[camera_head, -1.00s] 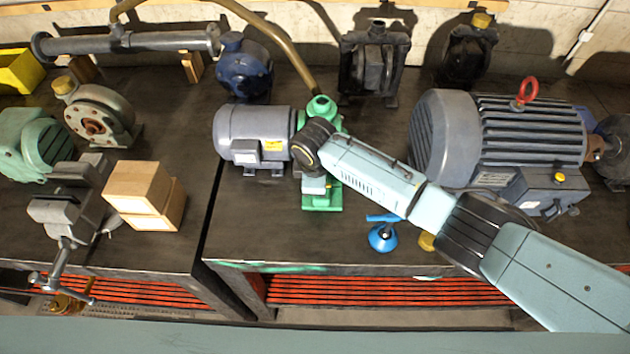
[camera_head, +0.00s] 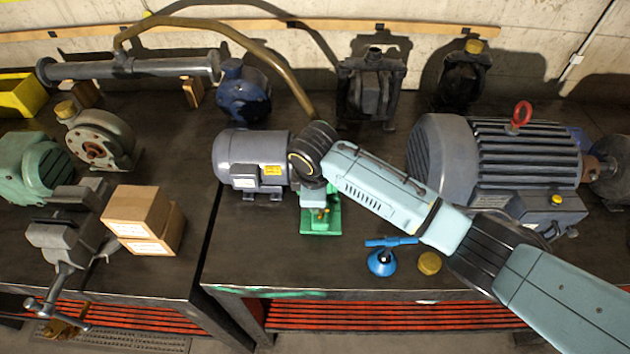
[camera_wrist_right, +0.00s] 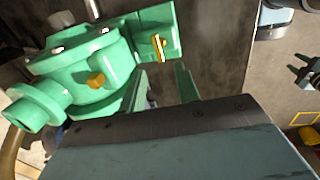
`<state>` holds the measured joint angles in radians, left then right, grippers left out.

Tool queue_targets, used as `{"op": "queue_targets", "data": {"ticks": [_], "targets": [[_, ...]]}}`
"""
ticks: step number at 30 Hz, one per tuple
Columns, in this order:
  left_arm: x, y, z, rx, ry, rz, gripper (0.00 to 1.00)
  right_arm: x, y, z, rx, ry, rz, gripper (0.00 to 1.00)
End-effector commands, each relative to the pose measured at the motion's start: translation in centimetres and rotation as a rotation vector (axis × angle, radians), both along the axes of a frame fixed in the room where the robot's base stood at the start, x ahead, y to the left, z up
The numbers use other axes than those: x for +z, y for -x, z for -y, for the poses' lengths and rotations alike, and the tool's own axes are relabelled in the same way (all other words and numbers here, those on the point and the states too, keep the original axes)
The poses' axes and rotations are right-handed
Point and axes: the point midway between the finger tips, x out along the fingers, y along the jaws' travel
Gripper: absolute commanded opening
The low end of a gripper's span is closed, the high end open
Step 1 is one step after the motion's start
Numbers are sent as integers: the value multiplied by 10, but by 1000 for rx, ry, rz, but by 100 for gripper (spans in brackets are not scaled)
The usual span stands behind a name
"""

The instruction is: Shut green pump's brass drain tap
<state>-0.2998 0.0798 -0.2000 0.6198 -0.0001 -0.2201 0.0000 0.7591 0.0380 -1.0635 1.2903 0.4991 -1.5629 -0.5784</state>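The green pump (camera_head: 322,222) stands on the right-hand bench, coupled to a small grey motor (camera_head: 252,160). In the head view my right wrist covers the pump's upper part. A small brass part (camera_head: 322,213) shows low on its front. In the right wrist view the pump body (camera_wrist_right: 85,62) carries a narrow brass lever (camera_wrist_right: 159,47), which looks like the drain tap, and a separate brass plug (camera_wrist_right: 96,80). My right gripper (camera_head: 313,196) points down at the pump's front, close to the brass part. Its fingertips are not clear, and contact cannot be told. My left gripper is out of view.
A large grey motor (camera_head: 495,160) stands to the right. A brown pipe (camera_head: 240,40) arches behind. Bare bench lies left of the funnel.

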Motion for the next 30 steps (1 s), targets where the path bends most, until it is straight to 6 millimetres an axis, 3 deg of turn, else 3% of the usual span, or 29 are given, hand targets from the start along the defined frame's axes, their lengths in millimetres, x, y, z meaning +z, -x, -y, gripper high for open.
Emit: {"op": "queue_targets", "data": {"ticks": [6,12,30], "targets": [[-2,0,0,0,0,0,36,45,8,0,0,-2,3,32],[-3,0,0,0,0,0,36,67,13,0,-2,0,0,32],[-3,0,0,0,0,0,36,71,14,0,-2,0,0,32]]}}
